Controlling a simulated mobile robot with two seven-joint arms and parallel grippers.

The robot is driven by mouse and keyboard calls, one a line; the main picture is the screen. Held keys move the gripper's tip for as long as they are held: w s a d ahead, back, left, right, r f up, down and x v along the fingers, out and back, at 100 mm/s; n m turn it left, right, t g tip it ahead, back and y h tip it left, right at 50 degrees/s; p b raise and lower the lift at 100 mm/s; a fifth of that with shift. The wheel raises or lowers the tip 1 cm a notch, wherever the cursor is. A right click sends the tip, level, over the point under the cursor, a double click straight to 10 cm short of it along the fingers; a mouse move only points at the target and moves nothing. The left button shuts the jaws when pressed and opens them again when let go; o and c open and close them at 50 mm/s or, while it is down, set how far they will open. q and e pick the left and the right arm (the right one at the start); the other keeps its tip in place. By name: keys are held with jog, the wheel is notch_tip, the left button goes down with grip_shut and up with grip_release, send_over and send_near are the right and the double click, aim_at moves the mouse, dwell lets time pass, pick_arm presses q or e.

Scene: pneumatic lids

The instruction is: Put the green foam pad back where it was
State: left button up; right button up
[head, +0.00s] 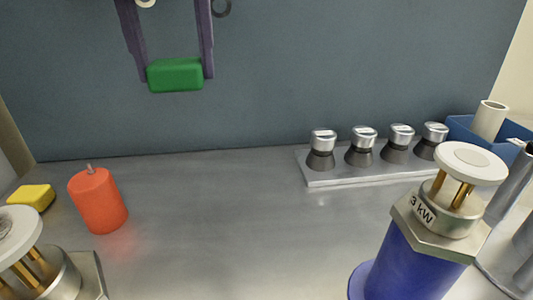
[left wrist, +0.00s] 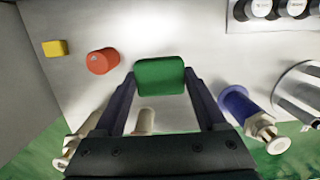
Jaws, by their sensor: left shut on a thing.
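The green foam pad (head: 175,75) is a rounded block held between the two dark fingers of my left gripper (head: 177,72). It is up in the air near the top of the head view, in front of the grey-blue wall. The pad also shows in the left wrist view (left wrist: 160,76), between the fingertips, with the bench surface beyond it. My left gripper is shut on the pad. My right gripper does not show in either view.
On the metal bench (head: 230,220) stand a red cylinder (head: 98,200), a yellow block (head: 31,197), a plate with several dark-and-silver knobs (head: 322,148), and a blue cylinder marked 3 kW (head: 410,255). A blue bin (head: 461,128) is at the right. The bench's middle is clear.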

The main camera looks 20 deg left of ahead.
pick_arm(q)
jog(key=b, duration=0.1)
send_over(204, 211)
jog(key=f, duration=1.5)
jog(key=shift+s+d+f, duration=0.15)
jog(key=shift+s+d, duration=0.05)
jog(key=shift+s, duration=0.1)
jog(key=shift+f+b, duration=0.3)
jog(key=shift+f, duration=2.1)
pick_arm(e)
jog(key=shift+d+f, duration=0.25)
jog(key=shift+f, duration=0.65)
pick_arm(q)
jog(key=shift+f, duration=0.15)
jog(key=o, duration=1.1)
jog(key=shift+o, duration=0.2)
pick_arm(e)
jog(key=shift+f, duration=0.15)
